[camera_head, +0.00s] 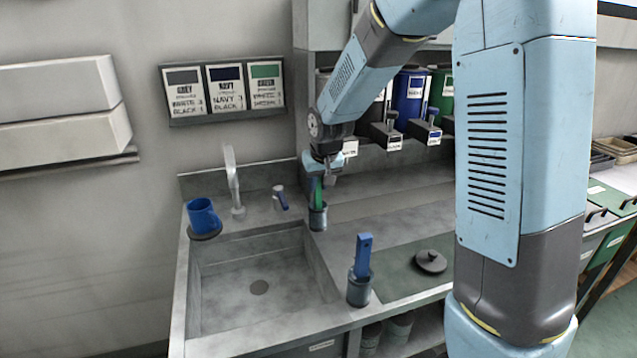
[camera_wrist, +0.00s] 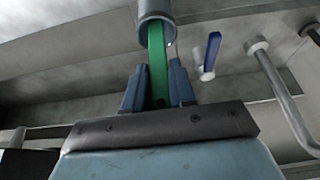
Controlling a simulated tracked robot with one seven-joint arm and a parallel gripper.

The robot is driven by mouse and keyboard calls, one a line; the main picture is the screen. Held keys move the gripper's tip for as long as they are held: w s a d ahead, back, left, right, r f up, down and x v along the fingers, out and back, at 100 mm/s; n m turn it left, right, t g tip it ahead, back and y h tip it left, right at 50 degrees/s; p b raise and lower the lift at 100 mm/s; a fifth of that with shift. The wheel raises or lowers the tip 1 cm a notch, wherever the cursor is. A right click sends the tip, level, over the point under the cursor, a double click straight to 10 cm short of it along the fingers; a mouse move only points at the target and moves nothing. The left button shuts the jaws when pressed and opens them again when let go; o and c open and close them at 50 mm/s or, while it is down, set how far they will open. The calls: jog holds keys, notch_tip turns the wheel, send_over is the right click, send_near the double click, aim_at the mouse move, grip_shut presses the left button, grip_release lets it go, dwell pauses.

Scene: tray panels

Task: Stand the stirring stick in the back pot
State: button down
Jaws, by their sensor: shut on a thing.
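The green stirring stick (camera_head: 318,192) is upright between the fingers of my gripper (camera_head: 320,172). Its lower end is inside the mouth of the grey back pot (camera_head: 318,218), which stands at the sink's right rear corner. In the wrist view, the green stick (camera_wrist: 158,70) runs from between the blue fingers of my gripper (camera_wrist: 158,92) into the pot (camera_wrist: 155,10). My gripper is shut on the stick, above the rim. The stick's lower tip is hidden in the pot, and I cannot tell whether it touches the bottom.
A front pot (camera_head: 359,290) holds a blue stick (camera_head: 364,254). A blue mug (camera_head: 203,217) stands left of the tap (camera_head: 234,185). A small blue-handled item (camera_head: 280,197) is right of the tap. A dark lid (camera_head: 431,261) lies on the green mat (camera_head: 390,272). Dispensers (camera_head: 410,95) hang behind.

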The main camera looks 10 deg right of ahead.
jog(key=c, duration=0.9)
grip_release()
jog(key=shift+c, duration=0.2)
jog(key=a+v, duration=0.1)
jog(key=v, duration=1.1)
jog(key=s+d+r, duration=0.1)
jog(key=s+d, duration=0.3)
jog(key=s, duration=0.4)
jog(key=s+d+r+m, duration=0.1)
jog(key=s+d+r, duration=0.1)
jog(key=s+d, duration=0.3)
jog(key=s+d+r+m+t+h, duration=0.1)
jog(key=s+d, duration=0.4)
jog(key=s, duration=0.8)
jog(key=shift+s+d+r, duration=0.2)
jog(key=shift+r, duration=0.4)
